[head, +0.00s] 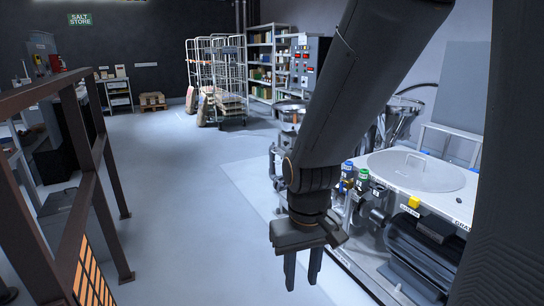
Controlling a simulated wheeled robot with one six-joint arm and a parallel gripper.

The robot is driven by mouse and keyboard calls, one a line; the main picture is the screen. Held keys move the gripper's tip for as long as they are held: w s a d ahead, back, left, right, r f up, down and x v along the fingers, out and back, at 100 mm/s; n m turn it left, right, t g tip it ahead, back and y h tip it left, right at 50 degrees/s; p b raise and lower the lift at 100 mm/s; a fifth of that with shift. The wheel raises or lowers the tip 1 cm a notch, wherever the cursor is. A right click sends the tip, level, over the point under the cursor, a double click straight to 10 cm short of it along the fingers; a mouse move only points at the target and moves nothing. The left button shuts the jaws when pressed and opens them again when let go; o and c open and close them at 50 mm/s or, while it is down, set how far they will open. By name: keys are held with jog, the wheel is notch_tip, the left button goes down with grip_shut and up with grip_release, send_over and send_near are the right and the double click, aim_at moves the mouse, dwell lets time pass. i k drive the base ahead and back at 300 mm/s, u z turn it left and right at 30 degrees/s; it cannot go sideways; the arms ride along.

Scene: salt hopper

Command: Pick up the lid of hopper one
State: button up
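A round grey lid (420,172) with a thin raised bar handle lies flat on the top of a light grey machine at the right. I cannot read a number that marks it as hopper one. My gripper (302,280) hangs pointing down, left of the machine and well apart from the lid. Its two fingers stand apart with nothing between them. My arm covers part of the view left of the lid.
Coloured valves (362,178) and a dark motor (425,250) sit at the machine's near side. A brown railing (85,190) stands at the left. Wire cage trolleys (215,75) and shelves (270,60) stand at the back. The floor between is clear.

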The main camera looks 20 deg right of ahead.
aim_at(416, 171)
jog(key=i, duration=1.65)
jog(key=z, duration=2.2)
jog(key=i, duration=1)
jog(key=z, duration=0.05)
